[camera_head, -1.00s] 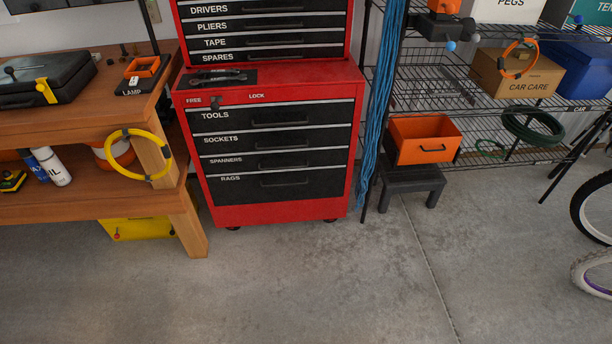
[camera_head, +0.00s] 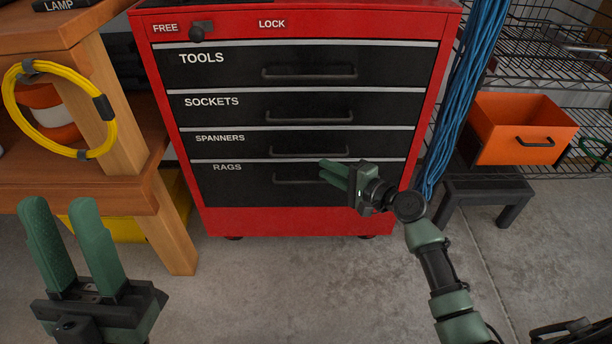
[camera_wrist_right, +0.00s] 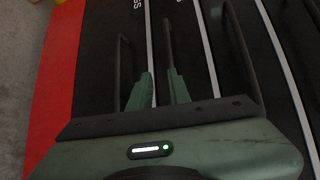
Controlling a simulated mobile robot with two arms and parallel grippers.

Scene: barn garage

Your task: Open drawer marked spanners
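The spanners drawer (camera_head: 232,149) is the black third drawer down in the red tool cabinet (camera_head: 300,222). It is shut, and its dark bar handle (camera_head: 310,152) is clear in the head view. My right gripper (camera_head: 329,170) is just in front of the cabinet, below the right part of that handle. In the right wrist view its fingers (camera_wrist_right: 158,76) are apart with nothing between them but the pale drawer edge behind. The spanners handle (camera_wrist_right: 167,40) lines up with the right-hand finger; contact cannot be told. My left gripper (camera_head: 68,215) is open and empty at lower left.
The rags drawer (camera_head: 240,188) below and sockets drawer (camera_head: 225,112) above are shut. The black knob (camera_head: 196,34) sits by FREE. A wooden workbench (camera_head: 165,225) stands left; a stool (camera_head: 488,188) and orange bin (camera_head: 522,128) stand right. Floor in front is open.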

